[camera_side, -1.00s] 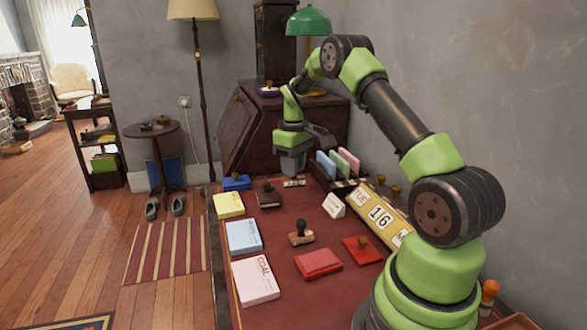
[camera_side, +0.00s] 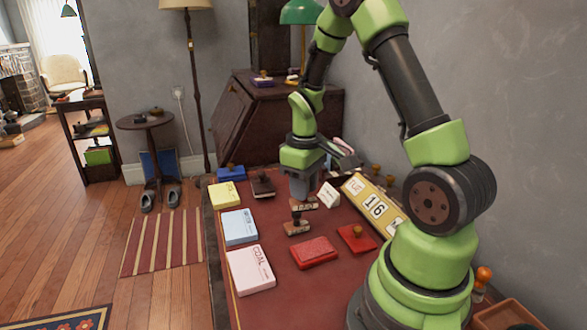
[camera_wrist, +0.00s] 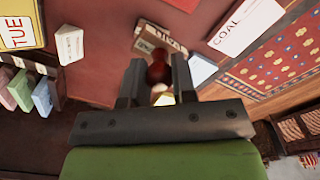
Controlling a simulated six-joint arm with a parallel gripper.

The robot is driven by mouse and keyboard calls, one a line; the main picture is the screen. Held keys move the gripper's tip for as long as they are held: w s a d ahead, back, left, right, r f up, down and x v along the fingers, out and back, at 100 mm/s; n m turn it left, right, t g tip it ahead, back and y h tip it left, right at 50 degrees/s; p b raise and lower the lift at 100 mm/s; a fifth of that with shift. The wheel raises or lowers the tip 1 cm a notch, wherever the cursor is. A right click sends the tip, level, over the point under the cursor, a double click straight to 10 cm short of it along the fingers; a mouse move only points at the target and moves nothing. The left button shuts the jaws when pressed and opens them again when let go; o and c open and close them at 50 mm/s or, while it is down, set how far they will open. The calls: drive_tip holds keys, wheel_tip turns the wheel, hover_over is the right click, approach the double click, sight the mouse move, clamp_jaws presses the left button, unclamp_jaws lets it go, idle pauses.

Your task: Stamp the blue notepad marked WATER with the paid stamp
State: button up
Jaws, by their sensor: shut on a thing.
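The blue notepad (camera_side: 239,228) lies on the desk between the yellow and pink notepads; its print is too small to read. Its pale blue edge seems to show in the wrist view (camera_wrist: 201,70). My gripper (camera_side: 303,188) points down over the desk, right of the blue notepad. It is shut on a stamp; the dark red knob (camera_wrist: 158,72) sits between the fingers in the wrist view. The stamp's labelled wooden base (camera_side: 305,203) shows under the fingers; I cannot read the label. A second stamp (camera_side: 297,225) with a dark handle stands on the desk just in front.
A pink COAL notepad (camera_side: 250,272) and a yellow notepad (camera_side: 225,195) flank the blue one. A red ink pad (camera_side: 314,253) and a red piece with a knob (camera_side: 352,241) lie front right. The calendar (camera_side: 374,207) and a white card (camera_side: 328,195) stand at the right.

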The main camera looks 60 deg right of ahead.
drive_tip(key=shift+s+a+f, duration=0.55)
drive_tip(key=shift+s+f, duration=0.1)
drive_tip(key=shift+f, duration=0.35)
drive_tip(key=shift+s+a+f, duration=0.5)
drive_tip(key=shift+s+f, duration=0.15)
drive_tip(key=shift+f, duration=0.4)
drive_tip(key=shift+s+a+f, duration=0.55)
drive_tip(key=shift+s+f, duration=0.1)
drive_tip(key=shift+f, duration=0.35)
drive_tip(key=shift+f, duration=0.6)
wheel_tip(320, 180, up, 7)
idle(0.8)
drive_tip(key=w, duration=1.9)
drive_tip(key=shift+w+f, duration=0.1)
drive_tip(key=shift+f, duration=2.95)
